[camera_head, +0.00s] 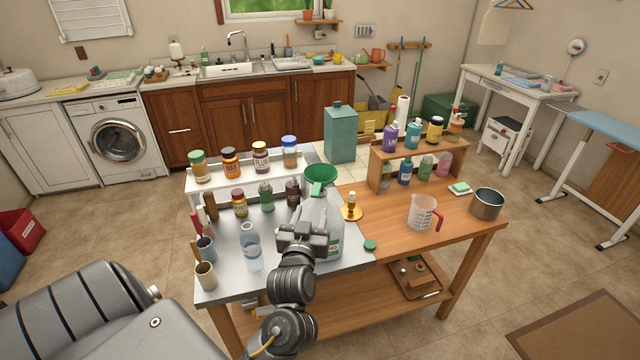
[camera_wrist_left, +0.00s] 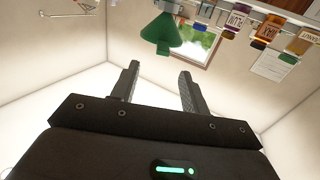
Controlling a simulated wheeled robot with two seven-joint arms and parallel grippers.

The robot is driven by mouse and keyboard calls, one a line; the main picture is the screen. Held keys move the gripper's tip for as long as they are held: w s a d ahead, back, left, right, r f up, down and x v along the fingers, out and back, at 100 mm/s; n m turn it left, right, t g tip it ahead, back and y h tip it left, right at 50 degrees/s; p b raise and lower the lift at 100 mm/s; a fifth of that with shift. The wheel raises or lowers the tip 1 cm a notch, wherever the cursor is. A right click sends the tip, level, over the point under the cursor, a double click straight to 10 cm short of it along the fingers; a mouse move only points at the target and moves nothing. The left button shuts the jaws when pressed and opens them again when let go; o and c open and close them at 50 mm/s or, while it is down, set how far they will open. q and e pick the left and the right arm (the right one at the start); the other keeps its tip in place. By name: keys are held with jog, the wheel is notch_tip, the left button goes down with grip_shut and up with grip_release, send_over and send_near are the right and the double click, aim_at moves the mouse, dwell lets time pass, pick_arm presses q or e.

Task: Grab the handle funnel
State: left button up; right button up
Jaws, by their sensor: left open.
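The green funnel (camera_head: 321,176) stands upright, wide mouth up, over the top of a large clear jug (camera_head: 333,218) on the grey part of the workbench. My left gripper (camera_head: 305,229) is in front of the jug, lower than the funnel, and hides part of the jug. In the left wrist view the open jaws (camera_wrist_left: 158,70) have nothing between them. The funnel (camera_wrist_left: 160,35) shows upside down there, beyond the fingertips and apart from them. My right gripper is not in view.
A clear bottle (camera_head: 251,250) and cups (camera_head: 206,274) stand left of my gripper. A white rack (camera_head: 230,178) with several bottles is behind. The wooden front right is clear.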

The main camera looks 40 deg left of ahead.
aim_at(314, 196)
pick_arm(q)
jog(key=p+x, duration=0.1)
jog(key=x, duration=0.4)
jog(key=shift+w+a, duration=0.2)
jog(key=shift+w, duration=0.15)
jog(key=p+x, duration=0.2)
jog(key=x, duration=0.2)
jog(key=shift+w+a+p, duration=0.1)
jog(key=shift+a+p, duration=0.2)
jog(key=shift+p, duration=0.05)
jog(key=shift+w+a+f, duration=0.15)
jog(key=shift+w, duration=0.15)
grip_shut()
